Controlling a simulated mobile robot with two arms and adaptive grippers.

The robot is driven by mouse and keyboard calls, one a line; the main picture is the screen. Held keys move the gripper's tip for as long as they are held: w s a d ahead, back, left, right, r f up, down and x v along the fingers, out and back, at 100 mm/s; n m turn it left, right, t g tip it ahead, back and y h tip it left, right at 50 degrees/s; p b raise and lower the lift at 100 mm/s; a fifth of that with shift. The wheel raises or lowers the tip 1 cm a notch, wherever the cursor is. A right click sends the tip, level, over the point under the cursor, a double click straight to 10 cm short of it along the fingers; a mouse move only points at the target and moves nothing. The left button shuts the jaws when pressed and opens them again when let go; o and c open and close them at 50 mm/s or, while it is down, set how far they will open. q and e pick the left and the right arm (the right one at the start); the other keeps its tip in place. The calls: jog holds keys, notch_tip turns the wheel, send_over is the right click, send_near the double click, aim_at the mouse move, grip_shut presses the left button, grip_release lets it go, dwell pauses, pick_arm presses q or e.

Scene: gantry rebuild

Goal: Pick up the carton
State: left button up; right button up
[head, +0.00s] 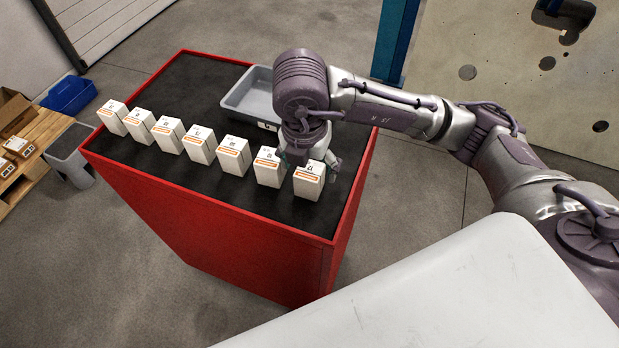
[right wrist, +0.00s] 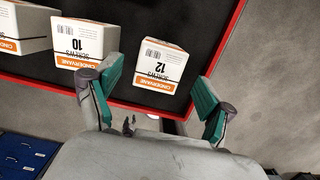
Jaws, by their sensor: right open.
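A row of several white cartons with orange bands stands along the near side of a black-topped red cabinet. The rightmost carton (head: 308,182) is under my right gripper (head: 309,160) in the head view. In the right wrist view this carton, marked 12 (right wrist: 160,66), lies ahead between the two green-padded fingers of the open right gripper (right wrist: 156,98). The fingers appear apart from it. The carton marked 10 (right wrist: 85,42) stands left of the left finger. My left gripper is not in view.
A grey tray (head: 236,101) sits on the red cabinet (head: 215,222) behind the cartons, partly hidden by my right arm.

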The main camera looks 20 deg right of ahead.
aim_at(310, 170)
jog(key=shift+w+d+f+p, duration=0.1)
jog(key=shift+w+f+p, duration=0.05)
jog(key=shift+f+p, duration=0.4)
jog(key=shift+w+d+f+p, duration=0.1)
jog(key=shift+f+p, duration=0.2)
jog(key=shift+f, duration=0.35)
notch_tip(310, 170, down, 2)
jog(key=shift+w+d+f, duration=0.1)
jog(key=shift+d+f, duration=0.05)
jog(key=shift+w+f, duration=0.1)
jog(key=shift+f, duration=0.25)
jog(key=c, duration=0.6)
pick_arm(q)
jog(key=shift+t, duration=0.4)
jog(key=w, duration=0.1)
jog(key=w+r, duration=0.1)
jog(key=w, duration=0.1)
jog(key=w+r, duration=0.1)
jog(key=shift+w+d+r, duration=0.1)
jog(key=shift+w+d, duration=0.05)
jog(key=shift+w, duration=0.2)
pick_arm(e)
jog(key=c, duration=0.7)
jog(key=shift+r, duration=0.1)
